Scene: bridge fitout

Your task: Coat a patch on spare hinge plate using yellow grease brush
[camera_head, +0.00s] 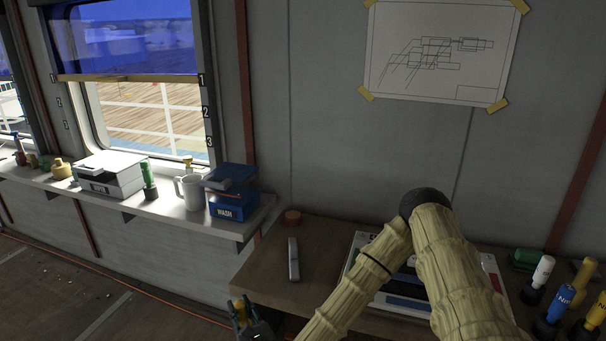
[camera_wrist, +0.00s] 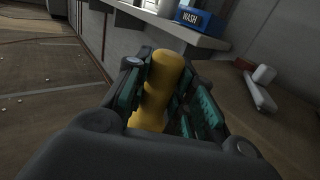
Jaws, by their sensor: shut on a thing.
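My gripper (camera_head: 250,325) is low in the head view, just off the desk's left front corner. In the wrist view my gripper (camera_wrist: 180,95) is shut on a yellow, ridged handle, which I take as the yellow grease brush (camera_wrist: 157,88). A bit of the yellow brush (camera_head: 240,307) shows in the head view; its bristles are hidden. A narrow grey metal piece (camera_head: 293,258) lies on the desk, apart from my gripper. It may be the spare hinge plate, but I cannot tell for sure. It also shows pale in the wrist view (camera_wrist: 260,93).
My arm partly hides a framed board (camera_head: 494,276). Several bottles, including a yellow one (camera_head: 584,275), stand at the right. A blue WASH box (camera_head: 233,206) and a mug (camera_head: 190,192) are on the window shelf.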

